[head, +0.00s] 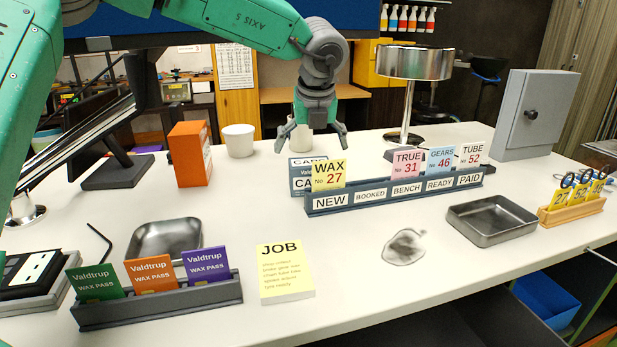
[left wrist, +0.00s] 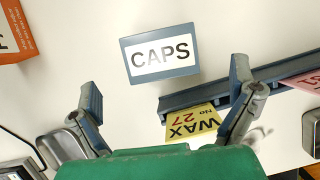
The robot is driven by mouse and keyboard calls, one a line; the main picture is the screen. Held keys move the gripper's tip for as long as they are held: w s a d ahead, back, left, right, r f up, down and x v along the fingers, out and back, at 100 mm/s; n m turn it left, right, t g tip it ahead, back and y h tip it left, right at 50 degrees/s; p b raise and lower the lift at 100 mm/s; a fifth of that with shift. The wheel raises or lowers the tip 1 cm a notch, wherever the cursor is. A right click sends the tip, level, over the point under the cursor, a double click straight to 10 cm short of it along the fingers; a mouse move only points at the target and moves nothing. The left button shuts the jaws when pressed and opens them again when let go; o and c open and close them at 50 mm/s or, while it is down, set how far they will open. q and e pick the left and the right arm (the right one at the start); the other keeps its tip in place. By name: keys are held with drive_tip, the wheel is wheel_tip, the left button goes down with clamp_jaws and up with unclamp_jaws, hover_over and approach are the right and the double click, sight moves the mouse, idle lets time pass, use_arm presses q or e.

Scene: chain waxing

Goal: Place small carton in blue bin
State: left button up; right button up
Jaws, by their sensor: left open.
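The small carton is a blue-grey box with a white CAPS label (head: 300,181), standing on the white table behind the left end of the card rack. It shows whole in the left wrist view (left wrist: 160,57), between and ahead of the fingers. In the head view the yellow WAX card hides part of it. My left gripper (head: 312,143) is open and empty above the carton, fingers pointing down; in the left wrist view its fingers (left wrist: 166,90) are spread wide. The blue bin (head: 547,303) is low at the right, below the table edge. My right gripper is not in view.
The card rack (head: 395,193) stands right beside the carton. An orange box (head: 188,155) and a white cup (head: 239,140) are to the left. A metal tray (head: 492,220), key-tag holder (head: 570,211) and grey cabinet (head: 535,115) are at the right. A chrome lamp (head: 410,75) stands behind.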

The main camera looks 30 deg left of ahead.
sight(310, 163)
use_arm(q)
drive_tip(key=shift+d+p+x, duration=0.2)
drive_tip(key=shift+p+x, duration=0.15)
drive_tip(key=shift+x, duration=3.2)
drive_tip(key=shift+s+a, duration=0.1)
drive_tip(key=shift+s, duration=0.05)
drive_tip(key=c, duration=1.1)
drive_tip(key=shift+c, duration=0.2)
drive_tip(key=shift+c, duration=0.6)
